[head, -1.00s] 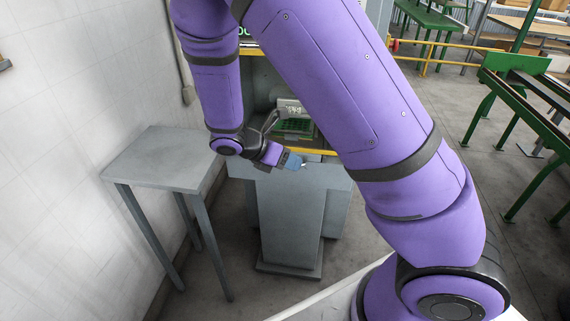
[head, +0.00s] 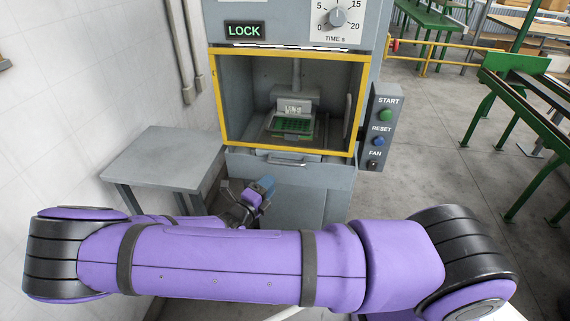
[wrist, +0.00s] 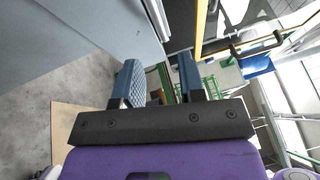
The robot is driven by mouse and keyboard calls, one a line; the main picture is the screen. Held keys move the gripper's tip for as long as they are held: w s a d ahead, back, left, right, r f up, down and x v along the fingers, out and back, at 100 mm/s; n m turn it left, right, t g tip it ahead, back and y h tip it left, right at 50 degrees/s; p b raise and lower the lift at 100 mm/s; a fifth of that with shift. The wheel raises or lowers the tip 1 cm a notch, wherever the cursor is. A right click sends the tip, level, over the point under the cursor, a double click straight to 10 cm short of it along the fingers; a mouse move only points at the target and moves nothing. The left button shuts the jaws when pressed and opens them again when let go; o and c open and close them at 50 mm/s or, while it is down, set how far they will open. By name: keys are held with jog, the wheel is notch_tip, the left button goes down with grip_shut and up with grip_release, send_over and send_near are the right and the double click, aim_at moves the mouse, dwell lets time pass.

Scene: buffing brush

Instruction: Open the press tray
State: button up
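The press (head: 213,100) is a grey cabinet with a yellow-framed opening, in the middle of the head view. Inside, the press tray (head: 268,136) is low in the chamber, with a green piece (head: 292,126) under the pressing head. A bar handle (head: 287,162) is on the grey front just below the yellow frame. My gripper (head: 265,186) is below and left of this handle, apart from it. In the wrist view the two blue fingers of my gripper (wrist: 160,65) are spread with nothing between them. I cannot make out the tray in the wrist view.
A grey side table (head: 165,158) stands left of the press by the white wall. A control box with START, RESET and FAN buttons (head: 380,128) is on the press's right side. A lit LOCK sign (head: 244,31) is above the opening.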

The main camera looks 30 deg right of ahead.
aim_at(285, 163)
jog(key=shift+n+t, duration=0.6)
jog(key=shift+n, duration=0.1)
jog(key=x, duration=1)
jog(key=shift+w+d+f, duration=0.15)
jog(key=shift+w+f, duration=0.2)
jog(key=shift+w, duration=0.1)
grip_shut()
